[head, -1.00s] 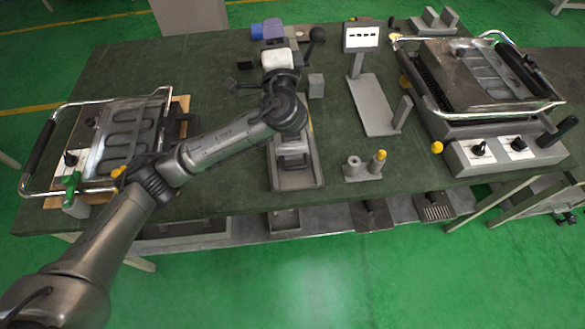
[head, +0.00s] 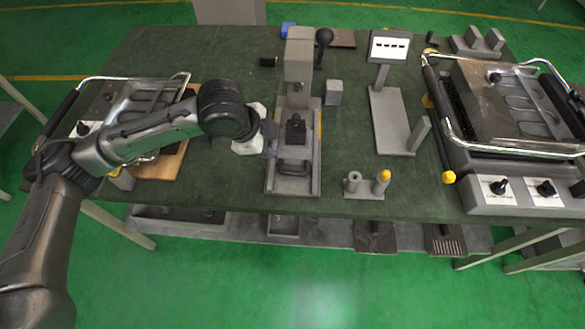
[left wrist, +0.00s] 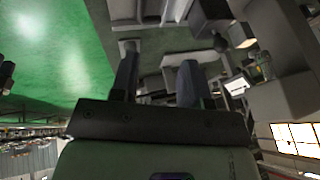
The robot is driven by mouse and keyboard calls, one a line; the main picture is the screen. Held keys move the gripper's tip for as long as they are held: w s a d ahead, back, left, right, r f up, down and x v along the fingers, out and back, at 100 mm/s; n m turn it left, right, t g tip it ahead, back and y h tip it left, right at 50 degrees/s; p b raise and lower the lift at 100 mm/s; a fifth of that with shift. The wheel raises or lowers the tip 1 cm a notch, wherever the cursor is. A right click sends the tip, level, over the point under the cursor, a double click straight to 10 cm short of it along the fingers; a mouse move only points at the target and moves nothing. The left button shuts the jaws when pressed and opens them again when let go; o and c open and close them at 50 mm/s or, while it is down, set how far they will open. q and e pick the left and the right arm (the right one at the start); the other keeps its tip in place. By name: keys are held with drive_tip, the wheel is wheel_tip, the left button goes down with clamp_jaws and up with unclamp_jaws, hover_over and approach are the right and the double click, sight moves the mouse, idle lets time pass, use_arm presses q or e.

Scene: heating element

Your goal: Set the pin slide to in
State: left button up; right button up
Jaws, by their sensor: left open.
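The central grey fixture (head: 272,185) has an upright block (head: 299,65) and a low channel in front. A dark block (head: 295,131) and a grey handle (head: 293,166) sit in the channel; I take this sliding part as the pin slide. How far in it sits is hard to tell. My left gripper (head: 270,140) is at the left side of the fixture, beside the channel. In the left wrist view its two fingers (left wrist: 157,76) are apart with nothing between them; contact with the fixture cannot be judged. My right gripper is not in view.
A black ball-knob lever (head: 323,37) rises beside the upright block. A small grey cube (head: 334,92) and a two-post stand (head: 365,194) are to the right. A heating press (head: 500,100) fills the table's right end; a wire-handled plate unit (head: 140,88) lies left.

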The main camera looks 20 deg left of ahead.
sight(295, 172)
use_arm(q)
drive_tip(key=shift+g+h, duration=0.3)
drive_tip(key=shift+g, duration=0.2)
drive_tip(key=b+x, duration=0.1)
drive_tip(key=x, duration=0.3)
drive_tip(key=s+b+x, duration=0.1)
drive_tip(key=b+x, duration=0.1)
drive_tip(key=x, duration=0.3)
drive_tip(key=b+x, duration=0.2)
drive_tip(key=x, duration=0.3)
drive_tip(key=shift+s+d+f, duration=0.1)
drive_tip(key=shift+s+d, duration=0.15)
drive_tip(key=shift+d, duration=0.05)
clamp_jaws()
